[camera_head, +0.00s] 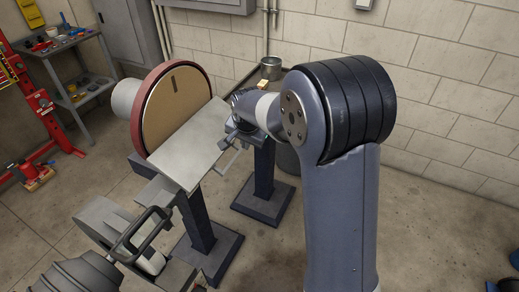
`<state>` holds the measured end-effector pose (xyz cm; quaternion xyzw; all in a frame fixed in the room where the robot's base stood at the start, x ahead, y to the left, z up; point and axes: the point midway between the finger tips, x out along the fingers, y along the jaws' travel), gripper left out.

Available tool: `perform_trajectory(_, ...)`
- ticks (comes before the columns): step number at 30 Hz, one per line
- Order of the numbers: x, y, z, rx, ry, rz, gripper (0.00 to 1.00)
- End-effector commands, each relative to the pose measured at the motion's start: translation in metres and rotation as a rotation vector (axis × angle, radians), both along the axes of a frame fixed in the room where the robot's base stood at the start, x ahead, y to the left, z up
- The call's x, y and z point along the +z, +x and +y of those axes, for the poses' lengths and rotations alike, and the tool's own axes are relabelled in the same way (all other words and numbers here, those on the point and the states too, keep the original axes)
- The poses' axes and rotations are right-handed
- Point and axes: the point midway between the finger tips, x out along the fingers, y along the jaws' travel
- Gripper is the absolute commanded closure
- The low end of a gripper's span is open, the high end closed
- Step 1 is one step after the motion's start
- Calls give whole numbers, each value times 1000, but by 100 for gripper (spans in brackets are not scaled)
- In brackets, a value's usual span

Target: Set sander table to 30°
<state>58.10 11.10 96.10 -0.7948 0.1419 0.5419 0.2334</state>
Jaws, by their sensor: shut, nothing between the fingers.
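The disc sander has a large brown disc (177,105) with a red housing rim (137,112). Its flat grey table (188,148) stands in front of the disc and looks sloped; I cannot read its angle. My gripper (231,160) is at the table's right edge, beneath the end of my arm, and is shut and empty. It is small in the picture, and I cannot tell whether it touches the table. Any angle scale or lock knob under the table is hidden or too small to make out.
A grey machine with a black handle (142,235) stands at the lower left. Dark pedestals (263,170) rise from the concrete floor. A metal pot (271,68) is behind my arm. A shelf cart (72,42) and red stand (40,105) are at the left. Floor at right is clear.

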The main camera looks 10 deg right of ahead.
Motion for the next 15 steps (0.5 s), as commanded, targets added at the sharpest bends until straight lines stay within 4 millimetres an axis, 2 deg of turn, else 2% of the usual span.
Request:
perform_trajectory(6,-16,7,12,1,0,-1,100)
perform_trajectory(15,-21,9,15,0,1,-1,100)
